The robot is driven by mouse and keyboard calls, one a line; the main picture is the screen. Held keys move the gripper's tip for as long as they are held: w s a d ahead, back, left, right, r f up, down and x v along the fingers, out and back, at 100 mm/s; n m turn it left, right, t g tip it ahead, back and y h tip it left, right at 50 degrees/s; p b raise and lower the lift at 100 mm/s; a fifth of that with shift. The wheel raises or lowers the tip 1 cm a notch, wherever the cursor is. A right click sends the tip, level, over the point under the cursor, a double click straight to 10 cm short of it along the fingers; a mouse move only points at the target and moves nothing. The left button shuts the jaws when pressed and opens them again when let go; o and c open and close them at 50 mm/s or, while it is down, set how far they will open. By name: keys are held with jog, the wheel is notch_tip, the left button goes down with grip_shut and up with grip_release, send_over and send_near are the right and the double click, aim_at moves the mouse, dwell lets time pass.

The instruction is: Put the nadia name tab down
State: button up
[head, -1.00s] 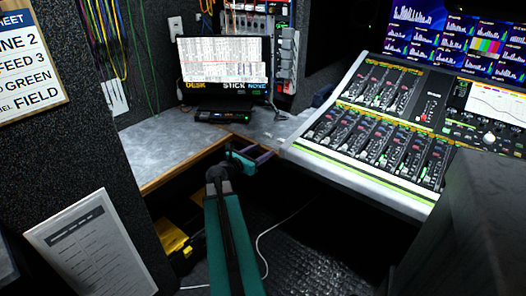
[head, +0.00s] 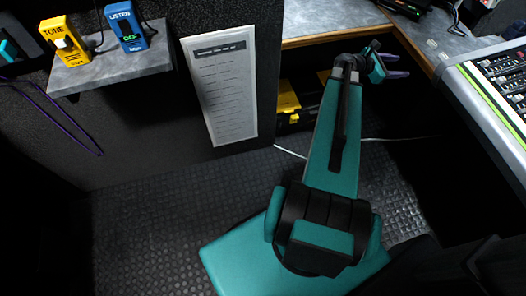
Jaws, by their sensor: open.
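My gripper (head: 401,66) is at the end of my teal arm, in the upper right of the head view. Its two thin purple fingers are spread apart, with nothing visible between them. It is over the dark gap between the grey worktop (head: 350,14) and the sound console (head: 490,90). I cannot make out a nadia name tab anywhere in this view.
A small grey shelf (head: 110,72) at the upper left holds a yellow TONE box (head: 63,38) and a blue LISTEN box (head: 126,27). A printed sheet (head: 222,85) hangs on the dark panel. A yellow case (head: 288,105) sits under the worktop. Bare textured floor (head: 160,220) lies at lower left.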

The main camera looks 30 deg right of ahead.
jog(key=w+a+f+m+t+y, duration=0.1)
jog(key=w+a+f+m+y, duration=0.25)
jog(key=a+f, duration=1.15)
jog(key=w+a+f+m+t+y, duration=0.1)
jog(key=w+a+f+m+y, duration=0.25)
jog(key=a+f, duration=1.1)
jog(key=s+a+f+m+g+y, duration=0.1)
jog(key=s+a+f+m+y, duration=0.1)
jog(key=a, duration=0.9)
jog(key=s+a+f+m+g+y, duration=0.1)
jog(key=s+a, duration=0.5)
jog(key=a, duration=0.6)
jog(key=s+a+f+m+g+y, duration=0.1)
jog(key=s+a+f+m+y, duration=0.2)
jog(key=a+f, duration=0.3)
jog(key=s+a+y, duration=0.1)
jog(key=a, duration=0.4)
jog(key=shift+s+a+f+m, duration=0.2)
jog(key=shift+a+f+m, duration=0.1)
jog(key=shift+f, duration=0.1)
notch_tip(320, 180, up, 10)
jog(key=s+g+p, duration=0.1)
jog(key=p, duration=0.8)
jog(key=shift+a+f+y, duration=0.25)
jog(key=shift+y, duration=0.05)
jog(key=shift+s, duration=0.1)
